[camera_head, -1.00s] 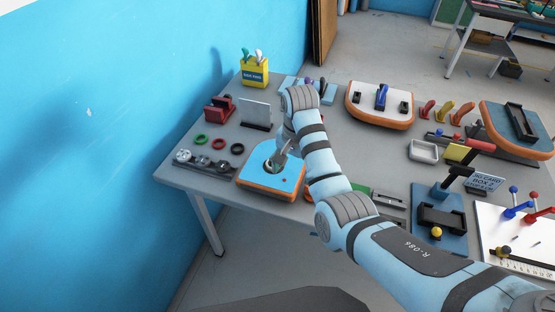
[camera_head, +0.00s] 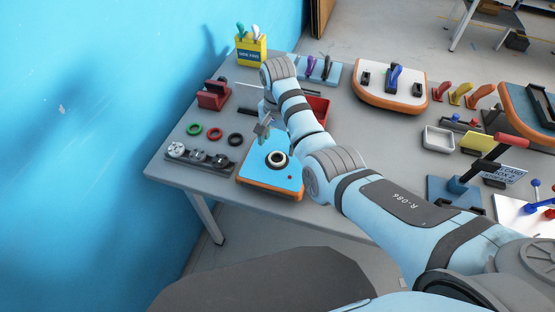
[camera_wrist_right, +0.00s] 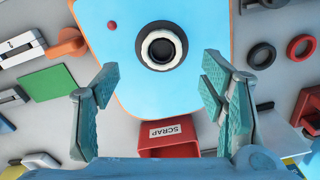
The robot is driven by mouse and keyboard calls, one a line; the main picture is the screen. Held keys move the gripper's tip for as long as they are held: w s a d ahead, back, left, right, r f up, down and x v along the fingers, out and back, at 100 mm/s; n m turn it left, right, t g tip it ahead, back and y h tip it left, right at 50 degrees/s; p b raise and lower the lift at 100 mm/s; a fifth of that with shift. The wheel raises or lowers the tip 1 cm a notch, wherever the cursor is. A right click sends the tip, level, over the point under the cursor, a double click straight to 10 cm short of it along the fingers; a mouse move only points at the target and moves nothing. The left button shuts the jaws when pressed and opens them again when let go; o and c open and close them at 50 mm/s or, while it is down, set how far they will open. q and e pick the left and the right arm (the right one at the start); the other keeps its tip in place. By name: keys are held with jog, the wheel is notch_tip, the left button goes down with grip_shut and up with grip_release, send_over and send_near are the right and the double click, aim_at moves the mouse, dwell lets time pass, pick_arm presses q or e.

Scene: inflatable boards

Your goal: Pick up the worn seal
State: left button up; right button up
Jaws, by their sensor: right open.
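The blue board (camera_head: 262,179) with an orange rim lies near the table's front left edge. A round fitting with a dark ring around a pale collar, apparently the worn seal (camera_head: 277,160), sits in its middle. In the right wrist view the dark ring (camera_wrist_right: 149,34) shows whole around the pale collar and dark centre. My right gripper (camera_head: 263,130) is just behind the fitting, apart from it. In the wrist view its two fingers (camera_wrist_right: 158,76) are spread with nothing between them, and the fitting lies beyond their tips. My left gripper is not in view.
A red box marked SCRAP (camera_wrist_right: 168,143) stands just behind the board. Green (camera_head: 194,129), red (camera_head: 215,134) and black (camera_head: 236,139) rings lie left of it. A dark rack (camera_head: 200,157) lies near the left edge. An orange-rimmed white board (camera_head: 391,85) is farther back.

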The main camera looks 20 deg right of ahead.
aim_at(277, 159)
jog(key=f, duration=0.5)
jog(key=shift+w+f, duration=0.35)
jog(key=shift+f, duration=0.15)
jog(key=shift+s+a+r, duration=0.1)
jog(key=shift+s+r, duration=0.05)
jog(key=shift+s, duration=0.05)
jog(key=shift+s+r, duration=0.1)
jog(key=c, duration=0.9)
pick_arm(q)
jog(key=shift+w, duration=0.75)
pick_arm(e)
jog(key=shift+c, duration=0.2)
